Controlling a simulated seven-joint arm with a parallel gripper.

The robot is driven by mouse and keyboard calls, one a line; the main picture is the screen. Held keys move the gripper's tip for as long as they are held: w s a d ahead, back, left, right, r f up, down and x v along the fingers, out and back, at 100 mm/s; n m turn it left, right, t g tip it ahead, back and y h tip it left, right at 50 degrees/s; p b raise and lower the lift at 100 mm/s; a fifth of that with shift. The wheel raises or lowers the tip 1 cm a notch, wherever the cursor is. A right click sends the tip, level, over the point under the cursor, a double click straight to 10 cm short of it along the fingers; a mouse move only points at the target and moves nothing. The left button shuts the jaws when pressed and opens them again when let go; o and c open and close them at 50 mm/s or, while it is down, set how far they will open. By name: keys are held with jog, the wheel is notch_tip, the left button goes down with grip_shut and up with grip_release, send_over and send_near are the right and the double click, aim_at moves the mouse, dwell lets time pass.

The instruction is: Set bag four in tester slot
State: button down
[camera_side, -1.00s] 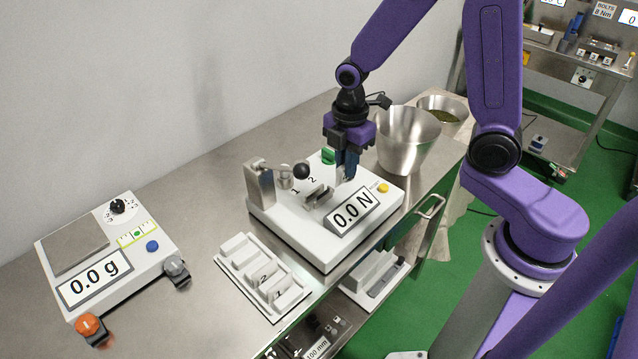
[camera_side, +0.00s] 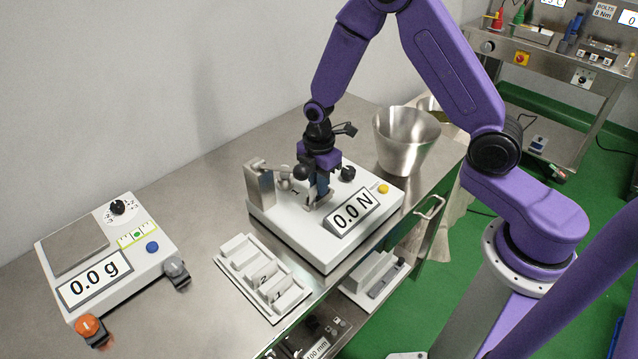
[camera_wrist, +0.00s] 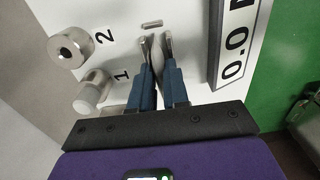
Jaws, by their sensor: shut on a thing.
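The white force tester (camera_side: 288,232) stands on the bench with its display (camera_side: 352,211) reading 0.0 N. My gripper (camera_side: 316,200) is low over the middle of the tester, pointing down, and hides the slot in the side view. In the wrist view my fingers (camera_wrist: 156,42) are close together, shut on a thin pale piece (camera_wrist: 157,58), taken to be bag four. Most of it is hidden by the fingers, and I cannot tell whether it is seated. A small metal bar (camera_wrist: 152,23) lies just beyond the fingertips.
A metal post (camera_side: 260,189) with a black-balled lever stands left of my gripper. A white divided tray (camera_side: 243,286) sits in front of the tester, a scale (camera_side: 140,268) reading 0.0 g at far left. A steel bucket (camera_side: 403,143) stands behind right.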

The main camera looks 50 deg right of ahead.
jog(key=shift+f, duration=0.25)
jog(key=shift+f, duration=0.3)
jog(key=shift+s+f, duration=0.15)
jog(key=shift+f, duration=0.2)
jog(key=c, duration=1.1)
grip_release()
notch_tip(320, 180, up, 13)
jog(key=shift+r, duration=0.2)
jog(key=s+r+m, duration=0.2)
jog(key=s+r, duration=0.1)
jog(key=s, duration=1.1)
jog(key=s+r+m, duration=0.3)
jog(key=s, duration=1.1)
jog(key=shift+d+r, duration=0.15)
jog(key=shift+r, duration=0.1)
jog(key=shift+w, duration=0.1)
